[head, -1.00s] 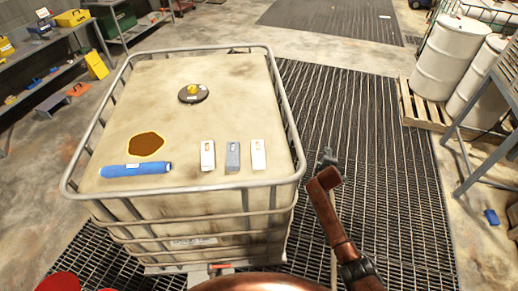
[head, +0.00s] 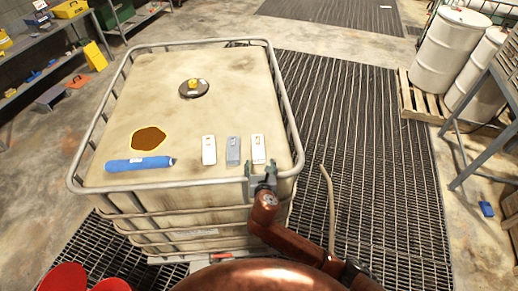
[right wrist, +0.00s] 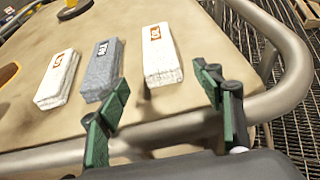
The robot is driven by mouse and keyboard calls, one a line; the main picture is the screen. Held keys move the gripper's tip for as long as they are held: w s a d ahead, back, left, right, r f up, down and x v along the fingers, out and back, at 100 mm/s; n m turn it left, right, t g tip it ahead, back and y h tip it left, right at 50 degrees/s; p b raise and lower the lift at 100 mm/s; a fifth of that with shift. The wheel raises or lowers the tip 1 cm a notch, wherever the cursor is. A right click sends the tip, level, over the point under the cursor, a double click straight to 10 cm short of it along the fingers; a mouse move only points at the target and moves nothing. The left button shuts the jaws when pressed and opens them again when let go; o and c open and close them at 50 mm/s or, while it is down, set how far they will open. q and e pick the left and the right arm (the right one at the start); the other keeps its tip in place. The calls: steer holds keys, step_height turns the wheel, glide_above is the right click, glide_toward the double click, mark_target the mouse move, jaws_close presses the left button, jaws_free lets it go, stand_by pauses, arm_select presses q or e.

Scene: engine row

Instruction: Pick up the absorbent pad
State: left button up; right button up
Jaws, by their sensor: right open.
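Three small flat pads lie in a row on the top of the caged tank (head: 225,110): a white one (head: 209,150), a grey one (head: 233,150) and a white one (head: 258,148) at the right. In the right wrist view the left white pad (right wrist: 58,80), the grey pad (right wrist: 101,70) and the right white pad (right wrist: 161,58) carry small labels, too blurred to read. My right gripper (head: 262,178) is open and empty at the tank's front rail, just in front of the right white pad. Its green-padded fingers (right wrist: 163,92) point towards that pad, apart from it. My left gripper is out of view.
A metal rail (head: 180,186) runs round the tank top, close under my right gripper. White drums (head: 443,50) stand on a pallet at the right.

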mark_target(259, 156)
steer(key=shift+x, duration=0.95)
steer(key=p+x, duration=0.1)
steer(key=x, duration=0.3)
steer(key=shift+r, duration=0.1)
steer(key=shift+w, duration=0.25)
steer(key=shift+c, duration=0.4)
steer(key=c, duration=0.8)
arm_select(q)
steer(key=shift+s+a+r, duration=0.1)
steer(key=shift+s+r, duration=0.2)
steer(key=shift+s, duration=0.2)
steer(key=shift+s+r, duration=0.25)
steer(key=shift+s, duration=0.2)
arm_select(e)
steer(key=shift+c, duration=1.4)
